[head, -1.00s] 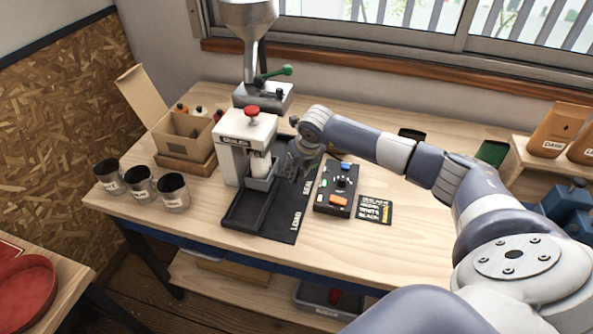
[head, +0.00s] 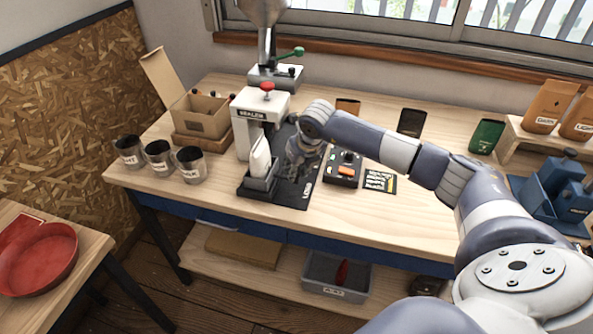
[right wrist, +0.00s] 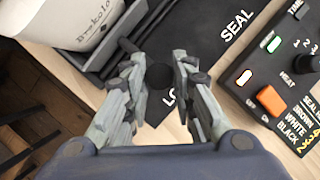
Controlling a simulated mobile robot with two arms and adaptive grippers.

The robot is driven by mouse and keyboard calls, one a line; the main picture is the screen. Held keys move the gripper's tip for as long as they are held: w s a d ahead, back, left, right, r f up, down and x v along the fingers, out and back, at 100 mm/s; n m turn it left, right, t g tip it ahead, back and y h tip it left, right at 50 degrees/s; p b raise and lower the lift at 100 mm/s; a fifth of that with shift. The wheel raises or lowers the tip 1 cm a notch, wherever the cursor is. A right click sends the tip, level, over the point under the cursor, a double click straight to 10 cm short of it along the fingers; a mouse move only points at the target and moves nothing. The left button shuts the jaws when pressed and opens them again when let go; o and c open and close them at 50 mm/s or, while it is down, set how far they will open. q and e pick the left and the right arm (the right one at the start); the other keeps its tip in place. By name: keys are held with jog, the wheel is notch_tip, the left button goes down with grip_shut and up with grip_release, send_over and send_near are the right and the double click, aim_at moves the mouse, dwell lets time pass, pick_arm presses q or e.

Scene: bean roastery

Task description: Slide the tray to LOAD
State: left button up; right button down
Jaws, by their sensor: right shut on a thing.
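The dark grey tray (head: 260,186) sits at the front of the black base (head: 291,193), with a white bag (head: 261,156) upright in it. The sealer (head: 250,112), white with a red knob, stands behind it. My right gripper (head: 298,172) is beside the tray's right side. In the right wrist view, my right gripper (right wrist: 162,80) is shut on the tray's dark round handle knob (right wrist: 159,75). The knob lies beside the LOAD label (right wrist: 171,97), partly hidden by the fingers. The SEAL label (right wrist: 237,25) is farther back. My left gripper is out of view.
A control box (head: 343,168) with an orange button and a small sign (head: 380,181) stand right of the base. Several metal cups (head: 189,163) and an open cardboard box (head: 200,116) are to the left. The table front on the right is clear.

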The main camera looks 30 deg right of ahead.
jog(key=c, duration=1.3)
grip_release()
jog(key=shift+s+a+f, duration=0.1)
jog(key=shift+a, duration=0.15)
jog(key=shift+c, duration=0.2)
jog(key=shift+s+d+r, duration=0.1)
jog(key=shift+r, duration=0.35)
jog(key=v, duration=1.1)
jog(key=shift+r, duration=0.15)
